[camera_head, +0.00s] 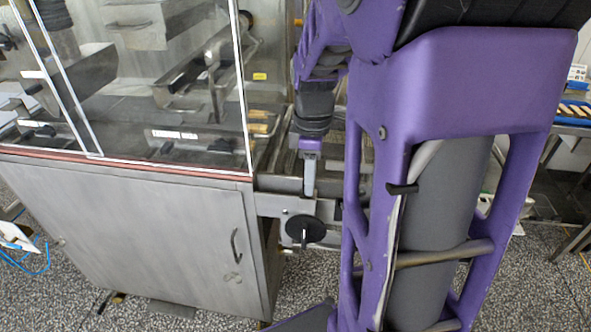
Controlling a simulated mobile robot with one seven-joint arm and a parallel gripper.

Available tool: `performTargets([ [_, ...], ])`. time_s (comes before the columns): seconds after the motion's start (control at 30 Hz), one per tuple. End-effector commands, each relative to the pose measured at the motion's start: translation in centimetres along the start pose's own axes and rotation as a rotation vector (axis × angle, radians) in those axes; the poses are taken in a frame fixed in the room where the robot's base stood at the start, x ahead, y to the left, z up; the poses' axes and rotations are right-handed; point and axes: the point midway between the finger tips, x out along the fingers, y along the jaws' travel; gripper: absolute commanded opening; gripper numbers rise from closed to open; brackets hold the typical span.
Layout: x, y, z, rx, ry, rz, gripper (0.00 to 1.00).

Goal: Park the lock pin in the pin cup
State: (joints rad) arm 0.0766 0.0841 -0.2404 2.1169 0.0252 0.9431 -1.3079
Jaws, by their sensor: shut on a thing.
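My gripper (309,190) points down beside the machine's right end, just above the metal bracket (272,205). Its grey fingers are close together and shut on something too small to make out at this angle. I cannot pick out the lock pin or the pin cup for certain. A black round knob with a handle (304,229) is on the bracket, just below the fingertips. My purple arm covers the middle and right of the view and hides what is behind it.
The steel cabinet (150,235) with a glass guard (130,90) fills the left side. Metal rails run behind my gripper. A table with a blue tray (575,112) stands at the far right. Speckled floor (200,312) is open in front of the cabinet.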

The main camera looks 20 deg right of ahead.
Motion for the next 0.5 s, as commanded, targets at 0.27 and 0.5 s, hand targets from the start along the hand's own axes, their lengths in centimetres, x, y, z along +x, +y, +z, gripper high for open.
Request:
performTargets([
  [0.27, -5.6, 0.1, 0.0, -0.001, 0.002, 0.005, 0.00],
  [0.5, -9.0, 0.1, 0.0, 0.000, 0.000, 0.003, 0.00],
])
